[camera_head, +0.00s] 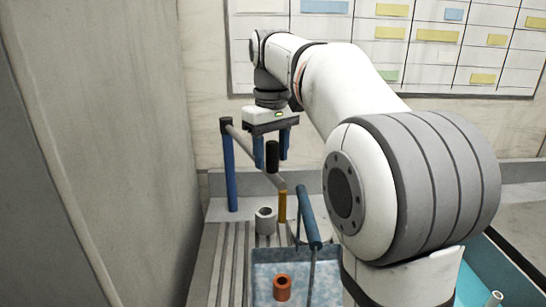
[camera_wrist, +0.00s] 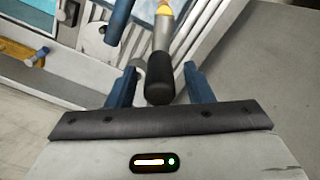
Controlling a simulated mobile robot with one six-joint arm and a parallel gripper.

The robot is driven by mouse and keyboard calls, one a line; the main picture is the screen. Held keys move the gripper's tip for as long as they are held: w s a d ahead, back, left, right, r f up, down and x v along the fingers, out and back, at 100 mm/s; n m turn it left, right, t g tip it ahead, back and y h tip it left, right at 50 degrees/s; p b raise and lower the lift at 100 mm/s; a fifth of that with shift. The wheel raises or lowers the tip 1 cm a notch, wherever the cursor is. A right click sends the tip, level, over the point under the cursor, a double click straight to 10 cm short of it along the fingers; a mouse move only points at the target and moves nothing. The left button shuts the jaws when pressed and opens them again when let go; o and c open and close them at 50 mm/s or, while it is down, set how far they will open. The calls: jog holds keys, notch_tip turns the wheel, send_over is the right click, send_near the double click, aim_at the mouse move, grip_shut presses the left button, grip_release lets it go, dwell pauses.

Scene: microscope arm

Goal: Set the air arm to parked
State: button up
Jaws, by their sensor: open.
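The arm appears to be the grey bar (camera_head: 255,157) that slopes down to the right from the top of a blue post (camera_head: 231,172). Its lower end is at the top of a yellow post (camera_head: 282,207); I cannot tell if they touch. A black grip (camera_head: 272,155) stands near that end and also shows in the wrist view (camera_wrist: 160,80). My gripper (camera_head: 272,164) points down with its blue fingers open, one on each side of the black grip. In the wrist view a gap shows beside the fingers (camera_wrist: 161,72). No parked marking is readable.
A blue cylinder (camera_head: 308,218) on a thin rod stands right of the yellow post. A grey cup (camera_head: 265,222) is below the bar. A blue tray (camera_head: 258,265) in front holds an orange ring-shaped piece (camera_head: 282,288). A tall grey panel (camera_head: 100,150) closes off the left.

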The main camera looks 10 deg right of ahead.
jog(key=shift+s+f, duration=0.1)
jog(key=shift+f, duration=0.45)
grip_shut()
